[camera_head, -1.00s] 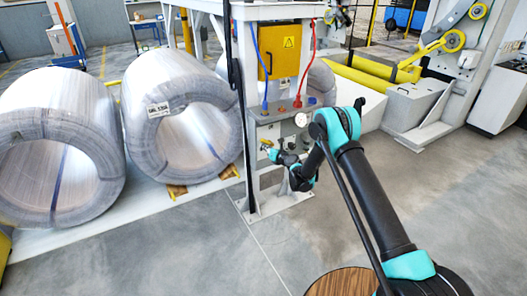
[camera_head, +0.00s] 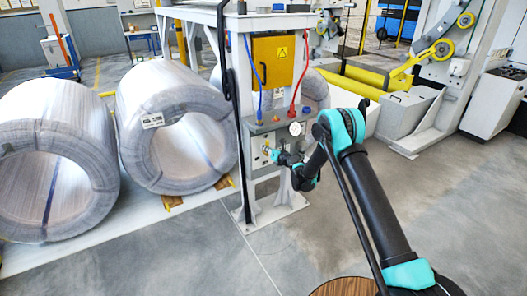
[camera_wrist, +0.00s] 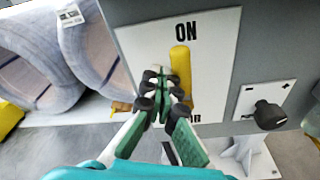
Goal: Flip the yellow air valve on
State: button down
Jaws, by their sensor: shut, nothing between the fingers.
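The yellow air valve handle (camera_wrist: 181,66) stands almost upright on a white plate in the wrist view, its free end just below the word ON. Its lower part is hidden behind my gripper. My gripper (camera_wrist: 165,80) is shut and empty, with its dark fingertips at the handle's lower left side; I cannot tell whether they touch it. The fingers also cover most of the lower lettering. In the head view, my gripper (camera_head: 274,154) is at the front of the grey valve panel (camera_head: 255,141), and the handle there is too small to make out clearly.
A black knob (camera_wrist: 268,115) sits right of the valve plate. Large wire coils (camera_head: 175,135) stand to the left. The floor at right is clear.

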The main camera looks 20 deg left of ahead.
jog(key=shift+w+d+r, duration=0.15)
jog(key=shift+w+d, duration=0.2)
dwell(0.5)
